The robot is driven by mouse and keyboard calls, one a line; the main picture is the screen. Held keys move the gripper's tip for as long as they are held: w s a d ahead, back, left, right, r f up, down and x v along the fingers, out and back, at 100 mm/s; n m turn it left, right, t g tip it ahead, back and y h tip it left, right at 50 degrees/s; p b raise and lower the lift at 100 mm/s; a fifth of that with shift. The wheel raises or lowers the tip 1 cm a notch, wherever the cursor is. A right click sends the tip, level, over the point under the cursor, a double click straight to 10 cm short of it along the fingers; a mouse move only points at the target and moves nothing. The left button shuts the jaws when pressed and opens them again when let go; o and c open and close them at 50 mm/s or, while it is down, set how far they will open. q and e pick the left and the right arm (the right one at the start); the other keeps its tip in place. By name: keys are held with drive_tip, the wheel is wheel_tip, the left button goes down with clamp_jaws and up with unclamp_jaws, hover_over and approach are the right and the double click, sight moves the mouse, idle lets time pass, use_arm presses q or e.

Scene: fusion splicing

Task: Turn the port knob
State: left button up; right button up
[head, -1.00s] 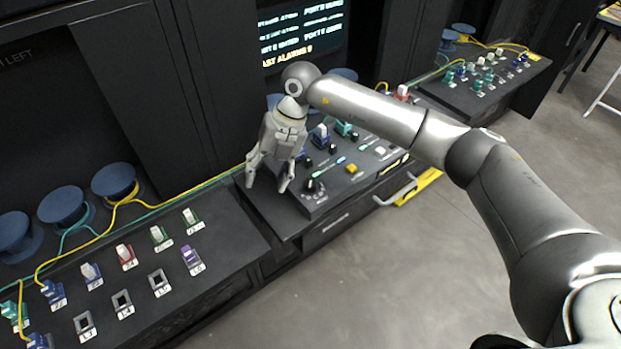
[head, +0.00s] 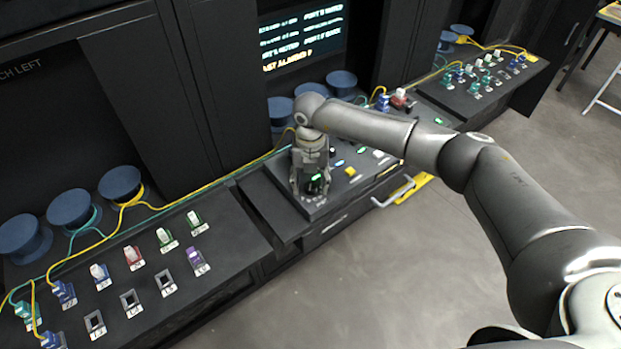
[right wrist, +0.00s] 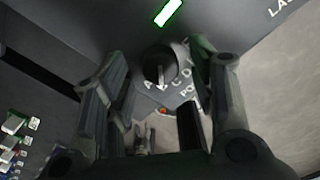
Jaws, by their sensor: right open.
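The port knob (right wrist: 158,66) is a round black dial with a pale pointer line, seen in the right wrist view. Printed letters sit around its lower side on the panel. My right gripper (head: 310,188) is open over the front left of the centre console (head: 328,206). In the right wrist view its two fingers (right wrist: 160,100) stand on either side of the knob, apart from each other, with nothing held. I cannot tell whether they touch it. In the head view the gripper largely hides the knob. My left gripper is not in view.
A lit green indicator (right wrist: 168,12) is beside the knob. A yellow button (head: 350,171) sits right of the gripper on the console. The left bench (head: 225,240) carries coloured connectors and cables. A handle (head: 393,193) juts from the console front. Open floor lies in front.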

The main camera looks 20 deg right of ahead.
drive_tip(key=shift+f, duration=0.35)
drive_tip(key=c, duration=1)
drive_tip(key=shift+f+n+b, duration=0.15)
drive_tip(key=shift+n+b, duration=0.35)
drive_tip(key=shift+b, duration=0.3)
drive_tip(key=shift+c, duration=0.2)
drive_tip(key=n+b, duration=0.9)
drive_tip(key=b, duration=0.1)
drive_tip(key=shift+f+n, duration=0.1)
drive_tip(key=shift+n, duration=0.2)
drive_tip(key=n+b, duration=0.3)
drive_tip(key=shift+r+n+b, duration=0.15)
drive_tip(key=shift+n+b, duration=0.45)
drive_tip(key=shift+n, duration=0.4)
drive_tip(key=shift+r+n+b, duration=0.1)
drive_tip(key=shift+n+b, duration=0.5)
drive_tip(key=shift+n, duration=0.4)
